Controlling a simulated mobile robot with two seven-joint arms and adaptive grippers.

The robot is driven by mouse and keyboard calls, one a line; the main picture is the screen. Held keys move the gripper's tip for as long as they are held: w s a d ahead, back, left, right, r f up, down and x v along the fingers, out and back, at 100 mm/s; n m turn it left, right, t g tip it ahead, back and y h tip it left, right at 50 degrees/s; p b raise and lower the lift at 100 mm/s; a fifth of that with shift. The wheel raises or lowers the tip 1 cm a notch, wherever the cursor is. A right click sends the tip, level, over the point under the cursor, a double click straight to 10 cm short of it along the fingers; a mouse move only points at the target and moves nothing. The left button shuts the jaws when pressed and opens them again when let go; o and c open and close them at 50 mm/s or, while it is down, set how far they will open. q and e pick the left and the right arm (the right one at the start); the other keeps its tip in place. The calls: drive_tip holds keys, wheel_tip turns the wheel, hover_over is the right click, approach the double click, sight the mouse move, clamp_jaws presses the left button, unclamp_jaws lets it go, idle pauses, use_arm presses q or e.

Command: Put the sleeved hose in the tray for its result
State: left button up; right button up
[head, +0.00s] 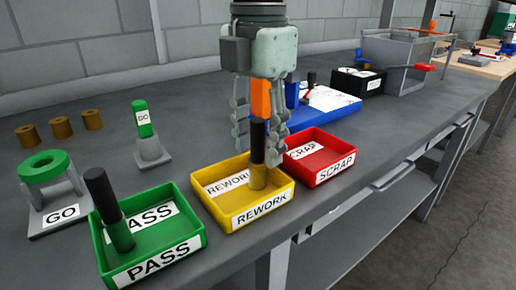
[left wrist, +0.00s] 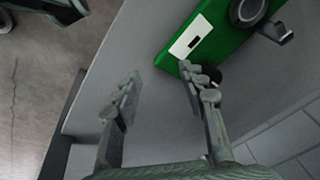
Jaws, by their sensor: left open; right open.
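My right gripper (head: 262,140) is open above the yellow REWORK tray (head: 238,216). A sleeved hose (head: 257,178), black above and amber below, stands nearly upright in that tray, its top between the fingers. An orange piece (head: 260,98) shows above the black part; I cannot tell whether it belongs to the hose or the gripper. Another hose (head: 108,205), black with a green sleeve, leans in the green PASS tray (head: 150,262). The red SCRAP tray (head: 322,172) shows no hose. My left gripper (left wrist: 160,80) is open and empty in the left wrist view.
A green ring gauge (head: 45,166) and a green GO plug (head: 145,120) stand at the left near several brown sleeves (head: 62,127). A blue-and-white fixture (head: 330,98), a black bin (head: 360,80) and a clear box (head: 400,62) stand behind. A green plate (left wrist: 225,25) is near my left gripper.

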wheel_tip(320, 180, up, 10)
drive_tip(key=shift+r, duration=0.1)
idle(0.4)
